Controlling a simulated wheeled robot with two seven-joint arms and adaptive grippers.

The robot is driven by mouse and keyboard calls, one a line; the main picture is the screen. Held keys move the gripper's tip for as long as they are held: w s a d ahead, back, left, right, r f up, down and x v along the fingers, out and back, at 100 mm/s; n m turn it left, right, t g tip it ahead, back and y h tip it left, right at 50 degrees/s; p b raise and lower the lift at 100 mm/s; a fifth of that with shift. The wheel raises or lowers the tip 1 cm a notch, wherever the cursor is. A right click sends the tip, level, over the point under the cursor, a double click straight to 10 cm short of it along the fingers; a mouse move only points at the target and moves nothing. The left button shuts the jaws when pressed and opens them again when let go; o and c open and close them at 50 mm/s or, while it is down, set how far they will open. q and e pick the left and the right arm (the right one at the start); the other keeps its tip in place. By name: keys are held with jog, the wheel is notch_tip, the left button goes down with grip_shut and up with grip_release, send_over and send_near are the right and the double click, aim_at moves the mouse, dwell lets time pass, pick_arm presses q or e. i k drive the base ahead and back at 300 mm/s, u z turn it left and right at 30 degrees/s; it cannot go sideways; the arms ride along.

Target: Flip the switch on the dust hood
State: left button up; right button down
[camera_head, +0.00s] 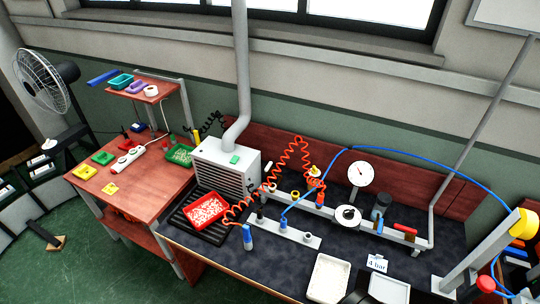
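The dust hood (212,165) is a pale grey box with a louvred front, standing at the back left of the dark-topped bench. A grey duct (243,70) rises from it up the wall. Neither of my grippers can be made out in the head view. A dark shape at the bottom edge, right of centre, is cut off and cannot be identified.
A red tray (206,211) of pale bits lies on a black grate before the hood. A coiled orange hose (298,160) arches just right of the hood. A gauge (361,174) and valves stand farther right. A wooden table (125,180) with small trays is left.

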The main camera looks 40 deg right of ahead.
aim_at(234, 160)
jog(key=z, duration=0.7)
jog(key=i, duration=0.45)
